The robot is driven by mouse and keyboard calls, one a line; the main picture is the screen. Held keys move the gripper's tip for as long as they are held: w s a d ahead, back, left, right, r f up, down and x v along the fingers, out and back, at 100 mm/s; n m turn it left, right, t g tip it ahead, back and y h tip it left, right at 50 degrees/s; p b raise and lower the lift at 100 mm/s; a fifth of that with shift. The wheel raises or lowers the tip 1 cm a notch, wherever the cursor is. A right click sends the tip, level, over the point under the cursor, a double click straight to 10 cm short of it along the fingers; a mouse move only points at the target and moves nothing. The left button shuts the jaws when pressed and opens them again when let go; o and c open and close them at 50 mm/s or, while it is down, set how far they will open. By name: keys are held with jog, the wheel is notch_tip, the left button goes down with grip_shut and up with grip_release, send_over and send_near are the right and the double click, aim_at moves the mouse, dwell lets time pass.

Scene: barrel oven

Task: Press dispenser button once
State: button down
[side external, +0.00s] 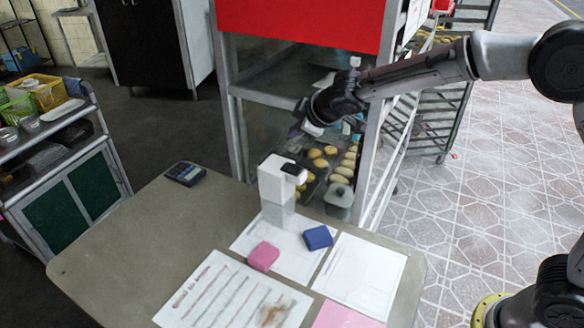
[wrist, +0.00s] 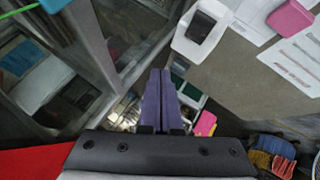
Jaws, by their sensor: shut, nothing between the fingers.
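In the wrist view my gripper's fingers (wrist: 158,73) are together and empty, pointing at a gap beside the dispenser. They do not touch the button.
A blue block (side external: 318,237) and a pink block (side external: 263,257) lie on papers on the table (side external: 120,255). A calculator (side external: 185,173) lies at the table's back edge. A glass-sided bread case (side external: 232,120) stands close behind. The table's left part is clear.

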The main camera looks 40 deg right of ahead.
aim_at(296, 170)
jog(key=shift+f, duration=3.65)
jog(key=shift+f, duration=0.25)
jog(key=shift+f, duration=0.15)
jog(key=shift+f, duration=0.5)
jog(key=shift+r, duration=0.85)
jog(key=shift+r, duration=0.1)
jog(key=shift+r, duration=2.4)
jog(key=shift+d, duration=0.1)
